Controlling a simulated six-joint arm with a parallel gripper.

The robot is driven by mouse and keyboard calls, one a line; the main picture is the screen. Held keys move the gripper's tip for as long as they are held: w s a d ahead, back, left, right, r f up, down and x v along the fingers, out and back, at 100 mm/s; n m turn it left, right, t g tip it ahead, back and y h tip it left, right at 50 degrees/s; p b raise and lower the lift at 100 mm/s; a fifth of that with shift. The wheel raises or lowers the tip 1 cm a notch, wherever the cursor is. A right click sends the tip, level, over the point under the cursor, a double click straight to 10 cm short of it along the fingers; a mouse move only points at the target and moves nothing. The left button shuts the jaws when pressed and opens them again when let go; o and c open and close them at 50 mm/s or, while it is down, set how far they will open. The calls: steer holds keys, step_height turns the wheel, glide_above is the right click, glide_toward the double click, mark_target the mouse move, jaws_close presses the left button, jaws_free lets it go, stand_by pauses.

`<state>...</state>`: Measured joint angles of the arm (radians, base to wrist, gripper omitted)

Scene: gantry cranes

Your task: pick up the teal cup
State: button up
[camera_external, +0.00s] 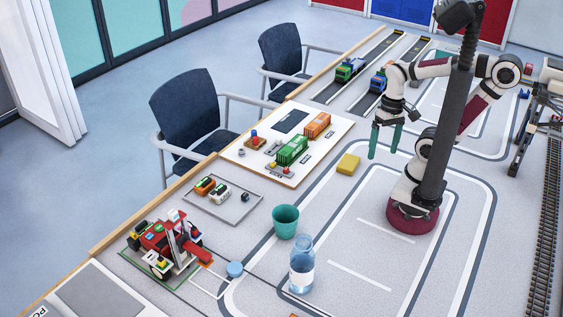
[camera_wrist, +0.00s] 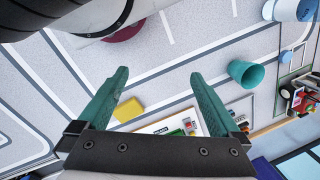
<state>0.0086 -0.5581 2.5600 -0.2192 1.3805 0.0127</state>
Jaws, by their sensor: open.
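The teal cup (camera_external: 286,222) stands upright on the grey table in the external view, left of my arm's base and just behind a clear bottle. In the wrist view the teal cup (camera_wrist: 246,73) shows right of my fingers, with its opening visible. My gripper (camera_external: 384,140) has teal fingers, pointing down, and hangs above the table, well apart from the cup, up and to the right of it. In the wrist view my gripper (camera_wrist: 158,85) is open with nothing between its fingertips.
A clear bottle (camera_external: 302,265) and its blue cap (camera_external: 235,269) are close to the cup. A yellow block (camera_external: 348,164) lies below my gripper. A white board (camera_external: 290,145) with model containers and a red model crane vehicle (camera_external: 165,240) are on the left. Table between cup and base is clear.

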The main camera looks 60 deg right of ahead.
stand_by(0.4)
steer(key=w+f+g+h, duration=0.1)
steer(key=w+f+h, duration=0.1)
steer(key=w+h, duration=0.6)
steer(key=n+t, duration=0.1)
steer(key=t, duration=1.4)
glide_above(294, 222)
step_height(294, 222, down, 8)
steer(key=shift+y, duration=0.4)
steer(key=f, duration=0.6)
steer(key=shift+s+a+f, duration=0.1)
steer(key=shift+s+a, duration=0.15)
steer(key=shift+s, duration=0.1)
steer(key=x, duration=0.5)
steer(key=shift+f, duration=0.4)
steer(key=c, duration=1.1)
